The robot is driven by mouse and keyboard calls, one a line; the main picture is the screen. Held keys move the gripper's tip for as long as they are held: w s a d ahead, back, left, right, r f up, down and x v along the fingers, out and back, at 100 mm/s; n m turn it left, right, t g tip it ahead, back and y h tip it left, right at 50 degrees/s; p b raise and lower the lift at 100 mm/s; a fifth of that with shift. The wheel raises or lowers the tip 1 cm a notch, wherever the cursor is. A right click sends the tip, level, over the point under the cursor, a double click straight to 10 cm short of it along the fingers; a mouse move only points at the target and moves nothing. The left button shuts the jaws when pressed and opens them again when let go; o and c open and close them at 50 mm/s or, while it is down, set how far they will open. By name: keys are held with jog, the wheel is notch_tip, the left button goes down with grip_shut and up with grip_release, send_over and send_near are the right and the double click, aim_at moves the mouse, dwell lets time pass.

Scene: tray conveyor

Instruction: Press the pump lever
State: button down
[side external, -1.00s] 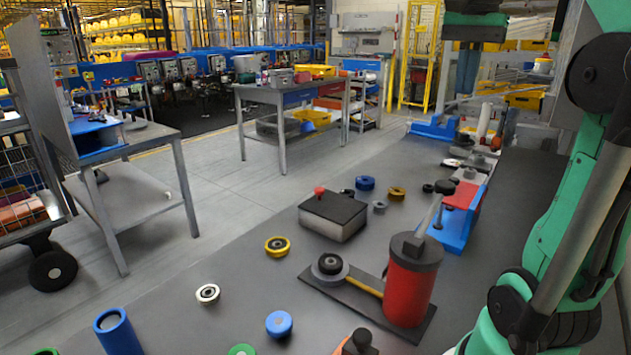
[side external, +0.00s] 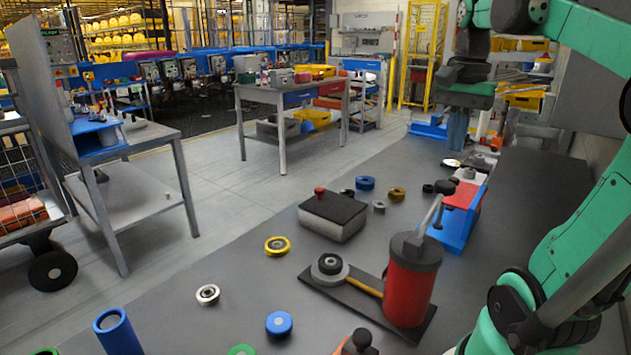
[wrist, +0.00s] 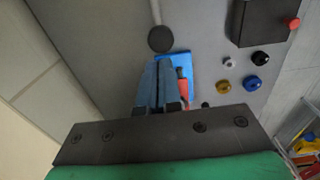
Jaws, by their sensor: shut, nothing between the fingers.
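The pump is a red cylinder (side external: 410,290) with a dark cap on a dark base plate, at the lower right of the side view. Its lever is a grey rod (side external: 431,214) slanting up to a black ball knob (side external: 445,187). In the wrist view the knob (wrist: 160,39) and part of the rod (wrist: 155,12) show just beyond my fingertips. My gripper (side external: 457,147) points down, shut and empty. In the side view it appears above and behind the knob, apart from it. My gripper also shows in the wrist view (wrist: 156,62).
A blue stand with a red top (side external: 455,230) is just behind the pump. A dark-topped box with a red button (side external: 333,214) stands to the left. Several coloured round parts lie around, including a yellow ring (side external: 277,246). Bare grey surface separates them.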

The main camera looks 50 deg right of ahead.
aim_at(447, 183)
jog(key=shift+f, duration=2.7)
jog(key=shift+d+f, duration=0.3)
jog(key=shift+f, duration=0.45)
jog(key=shift+d+f, duration=0.25)
jog(key=shift+f, duration=0.5)
jog(key=shift+d+f, duration=0.3)
jog(key=shift+f, duration=0.45)
jog(key=shift+d+f, duration=0.15)
jog(key=shift+f, duration=1.3)
jog(key=d+r, duration=0.7)
jog(key=r, duration=0.5)
jog(key=shift+r, duration=0.2)
